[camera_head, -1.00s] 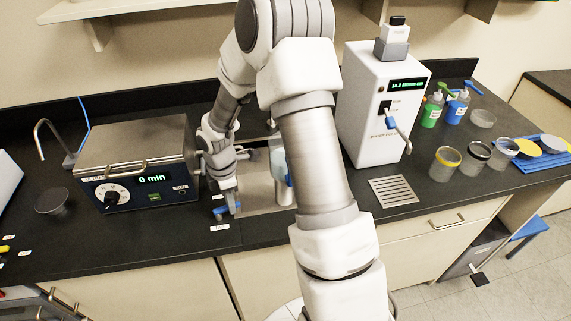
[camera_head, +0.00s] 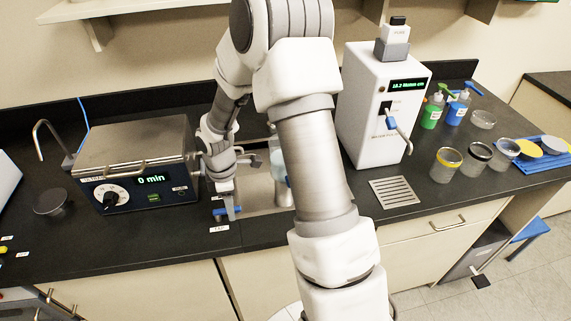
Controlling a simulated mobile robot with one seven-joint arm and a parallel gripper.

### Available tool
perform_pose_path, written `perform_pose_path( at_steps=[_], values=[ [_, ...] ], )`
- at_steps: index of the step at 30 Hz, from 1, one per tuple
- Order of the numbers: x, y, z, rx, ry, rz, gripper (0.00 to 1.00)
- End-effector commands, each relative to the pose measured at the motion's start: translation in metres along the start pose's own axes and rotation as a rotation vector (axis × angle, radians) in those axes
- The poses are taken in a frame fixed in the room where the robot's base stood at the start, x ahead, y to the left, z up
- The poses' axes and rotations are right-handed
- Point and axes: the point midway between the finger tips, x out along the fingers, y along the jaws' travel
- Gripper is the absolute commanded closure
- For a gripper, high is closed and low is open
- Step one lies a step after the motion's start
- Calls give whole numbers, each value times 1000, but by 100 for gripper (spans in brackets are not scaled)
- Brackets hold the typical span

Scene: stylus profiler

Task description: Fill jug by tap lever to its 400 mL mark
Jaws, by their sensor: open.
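A blue lever (camera_head: 220,212) sits at the counter's front edge, left of the sink, above a small white label (camera_head: 219,229) whose text is too small to read. My gripper (camera_head: 233,212) is open and points down at the lever. Its fingers overlap the lever's right end in the picture; I cannot tell whether they touch it. A pale bluish vessel, likely the jug (camera_head: 279,166), stands in the sink (camera_head: 262,199). My arm hides its right part, and I cannot see its marks or water level.
A steel-topped bath (camera_head: 140,150) reading "0 min" stands close left of my gripper. A white water purifier (camera_head: 365,130) with a dispensing lever stands to the right, behind a drain grate (camera_head: 393,191). Several lidded jars, bottles and a blue tray (camera_head: 541,160) fill the right end.

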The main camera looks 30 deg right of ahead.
Motion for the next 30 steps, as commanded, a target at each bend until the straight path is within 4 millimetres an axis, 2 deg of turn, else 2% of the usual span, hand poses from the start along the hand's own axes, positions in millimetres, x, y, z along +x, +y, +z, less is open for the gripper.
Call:
perform_pose_path(
  at_steps=[19, 30],
  values=[
    [-66, 0, 0, 0, 0, 1, 50],
    [-68, 0, 0, 0, 0, 1, 50]
  ],
)
